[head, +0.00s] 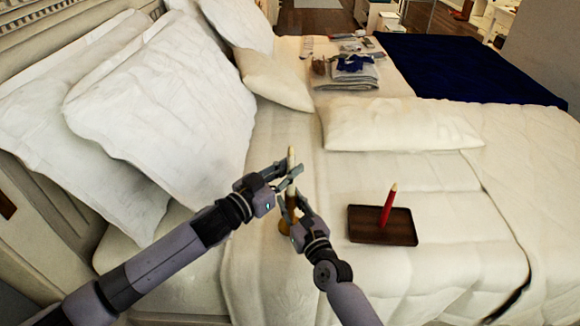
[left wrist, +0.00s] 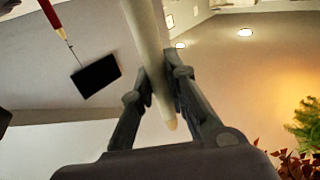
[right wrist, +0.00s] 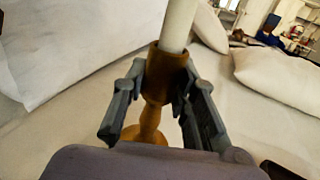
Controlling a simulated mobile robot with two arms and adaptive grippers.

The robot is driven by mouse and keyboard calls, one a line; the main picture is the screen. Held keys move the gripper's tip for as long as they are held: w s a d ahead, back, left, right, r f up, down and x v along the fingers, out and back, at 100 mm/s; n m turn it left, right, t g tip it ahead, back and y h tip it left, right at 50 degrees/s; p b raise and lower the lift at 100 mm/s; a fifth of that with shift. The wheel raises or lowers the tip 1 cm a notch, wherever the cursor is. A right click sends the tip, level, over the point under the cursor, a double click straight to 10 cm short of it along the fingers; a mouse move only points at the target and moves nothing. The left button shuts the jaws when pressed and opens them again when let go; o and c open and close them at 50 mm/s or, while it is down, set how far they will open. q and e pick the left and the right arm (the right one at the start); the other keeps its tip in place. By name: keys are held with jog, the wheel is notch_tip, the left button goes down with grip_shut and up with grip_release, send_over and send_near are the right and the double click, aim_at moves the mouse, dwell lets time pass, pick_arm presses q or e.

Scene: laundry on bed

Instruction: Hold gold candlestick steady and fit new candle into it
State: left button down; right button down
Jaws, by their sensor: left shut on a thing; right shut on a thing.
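The gold candlestick (head: 284,229) stands on the bed, its upper part mostly hidden by my grippers in the head view. The candle looks upright and in line with the candlestick. In the right wrist view the candle (right wrist: 179,22) meets the cup's rim; how deep it sits is hidden. The left wrist view shows the candle (left wrist: 150,45) between the fingers.
A dark tray (head: 362,238) with a red candle (head: 388,206) lies to the right on the bed. Large pillows (head: 165,100) are at the left, a long pillow (head: 400,125) behind. Folded clothes (head: 345,78) lie farther back. The bed between grippers and tray is clear.

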pick_arm(q)
jog(key=shift+f, duration=0.65)
jog(key=c, duration=1.5)
grip_release()
jog(key=shift+f, duration=0.1)
jog(key=v, duration=1.2)
pick_arm(e)
jog(key=c, duration=1.2)
grip_release()
